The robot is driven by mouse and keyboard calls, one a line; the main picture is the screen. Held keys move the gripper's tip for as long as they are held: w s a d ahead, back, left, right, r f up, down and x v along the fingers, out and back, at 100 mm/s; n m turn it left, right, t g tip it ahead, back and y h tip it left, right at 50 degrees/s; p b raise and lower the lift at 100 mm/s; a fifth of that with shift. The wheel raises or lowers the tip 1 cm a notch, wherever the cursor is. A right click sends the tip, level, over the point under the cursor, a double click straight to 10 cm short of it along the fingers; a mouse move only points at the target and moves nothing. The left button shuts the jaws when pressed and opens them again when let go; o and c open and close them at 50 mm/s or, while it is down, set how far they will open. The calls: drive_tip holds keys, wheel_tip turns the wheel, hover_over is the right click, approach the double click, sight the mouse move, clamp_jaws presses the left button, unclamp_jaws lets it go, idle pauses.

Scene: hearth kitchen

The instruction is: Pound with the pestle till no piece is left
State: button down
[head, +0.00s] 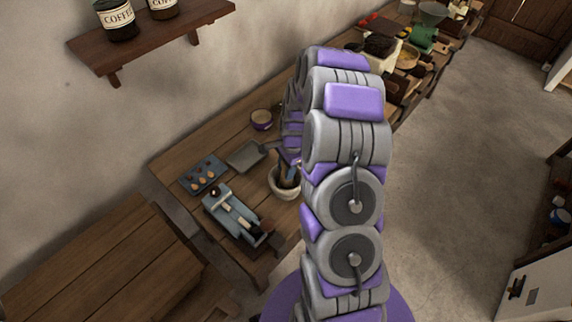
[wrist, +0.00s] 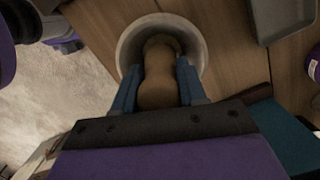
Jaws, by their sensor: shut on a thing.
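The mortar (head: 283,187) is a pale bowl on the wooden table, just left of my arm in the head view. In the wrist view the mortar (wrist: 194,35) shows as a round rim around the pestle. The pestle (wrist: 158,75) is brown wood. My gripper (wrist: 158,88) is shut on the pestle, with a blue finger on each side, and the pestle's far end is inside the mortar. In the head view my gripper (head: 288,168) is partly hidden by my arm. The inside of the mortar is mostly hidden, so I cannot see any pieces.
A grey dustpan-like tray (head: 246,156), a purple cup (head: 261,119), a blue tray (head: 204,174) with small items, and a grey-blue box (head: 232,214) stand near the mortar on the table (head: 172,155). A cluttered counter (head: 420,85) lies beyond. A shelf (head: 152,37) with jars hangs on the wall.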

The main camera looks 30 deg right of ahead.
drive_tip(key=shift+r+p, duration=1.05)
drive_tip(key=shift+r, duration=1.15)
drive_tip(key=shift+f, duration=0.1)
drive_tip(key=shift+f, duration=0.15)
drive_tip(key=shift+f, duration=0.6)
drive_tip(key=shift+f, duration=0.15)
drive_tip(key=shift+f, duration=1.35)
drive_tip(key=shift+r, duration=0.1)
